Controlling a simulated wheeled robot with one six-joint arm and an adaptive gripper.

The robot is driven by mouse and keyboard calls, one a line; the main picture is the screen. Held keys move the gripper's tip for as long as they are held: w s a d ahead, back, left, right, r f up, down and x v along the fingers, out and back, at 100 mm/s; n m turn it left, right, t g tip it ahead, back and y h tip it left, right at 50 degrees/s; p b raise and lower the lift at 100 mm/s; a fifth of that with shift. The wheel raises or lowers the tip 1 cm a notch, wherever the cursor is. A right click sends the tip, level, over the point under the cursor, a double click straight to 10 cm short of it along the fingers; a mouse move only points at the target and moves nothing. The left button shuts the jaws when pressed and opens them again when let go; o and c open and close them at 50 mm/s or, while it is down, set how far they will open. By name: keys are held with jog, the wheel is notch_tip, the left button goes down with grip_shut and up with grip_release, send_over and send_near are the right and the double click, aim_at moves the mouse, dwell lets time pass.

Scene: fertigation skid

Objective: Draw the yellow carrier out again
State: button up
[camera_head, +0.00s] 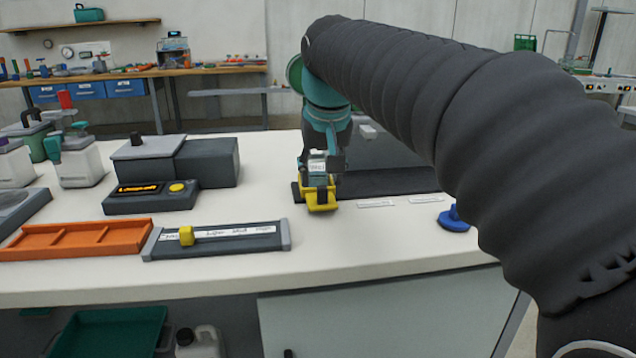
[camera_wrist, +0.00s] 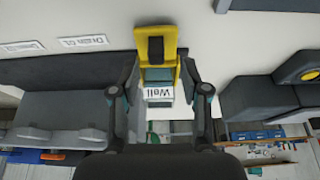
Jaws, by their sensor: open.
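The yellow carrier (camera_head: 321,197) sits at the front left end of a dark unit on the white bench, and a teal block with a white label reading "Well" stands in it. In the wrist view the carrier (camera_wrist: 157,42) is at the top middle, its yellow tab pointing up in the picture. My gripper (camera_head: 319,175) is over the carrier, pointing down. Its open fingers (camera_wrist: 158,68) show on either side of the teal block and carrier, apparently with gaps. Whether either finger touches cannot be told. The carrier's rear part is hidden.
A dark slide rail with a yellow slider (camera_head: 187,236) and an orange tray (camera_head: 75,239) lie front left. A dark box with a yellow button (camera_head: 176,188) stands left of my gripper. A blue knob (camera_head: 454,218) is at right. The bench in front of the carrier is clear.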

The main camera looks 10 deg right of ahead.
jog(key=v, duration=0.8)
jog(key=shift+s+r, duration=0.15)
jog(key=shift+r, duration=0.2)
jog(key=shift+s+a, duration=0.1)
